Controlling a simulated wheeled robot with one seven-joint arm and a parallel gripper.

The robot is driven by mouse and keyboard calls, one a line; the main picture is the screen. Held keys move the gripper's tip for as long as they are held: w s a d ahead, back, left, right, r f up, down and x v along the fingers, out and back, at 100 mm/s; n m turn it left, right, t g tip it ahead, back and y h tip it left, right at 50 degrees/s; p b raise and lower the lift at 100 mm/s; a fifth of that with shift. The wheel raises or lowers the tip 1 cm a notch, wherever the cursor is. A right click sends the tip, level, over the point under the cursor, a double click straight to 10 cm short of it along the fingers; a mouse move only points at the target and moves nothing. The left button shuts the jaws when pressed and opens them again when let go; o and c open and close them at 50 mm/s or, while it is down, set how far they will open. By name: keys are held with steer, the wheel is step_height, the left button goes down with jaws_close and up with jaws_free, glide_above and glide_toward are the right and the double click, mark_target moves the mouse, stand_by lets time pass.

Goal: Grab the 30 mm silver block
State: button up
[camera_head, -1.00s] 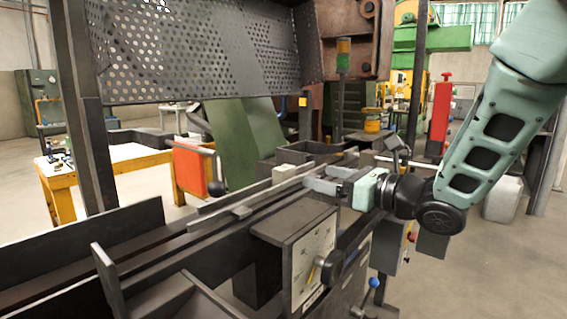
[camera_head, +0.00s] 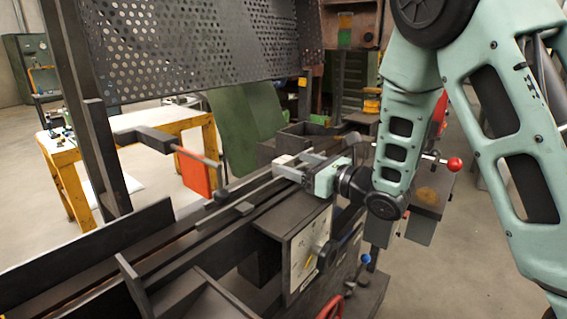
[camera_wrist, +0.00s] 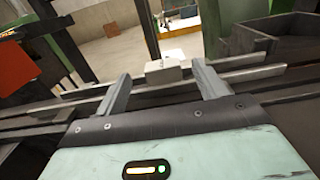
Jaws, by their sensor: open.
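The silver block (camera_head: 284,160) is a small pale grey block on the dark rail of the machine. It also shows in the wrist view (camera_wrist: 163,73), at the top centre. My gripper (camera_head: 292,163) is open, with its two grey fingers reaching toward the block. In the wrist view the gripper (camera_wrist: 161,72) has one finger on each side of the block. The block stands about level with the fingertips or slightly beyond them; the exact depth is hard to tell. No contact is visible.
Long rails (camera_head: 190,232) run along the machine under the gripper. A dial box (camera_head: 305,250) sits below at the front. A perforated guard (camera_head: 200,50) hangs above and behind. A red-knobbed lever (camera_head: 454,164) sticks out right of my wrist. Open floor lies at the right.

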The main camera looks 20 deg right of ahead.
mark_target(286, 160)
steer(key=shift+p+x, duration=0.85)
steer(key=shift+x, duration=1.1)
steer(key=shift+w+d, duration=0.1)
steer(key=c, duration=1.2)
steer(key=shift+c, duration=0.3)
steer(key=shift+r, duration=0.1)
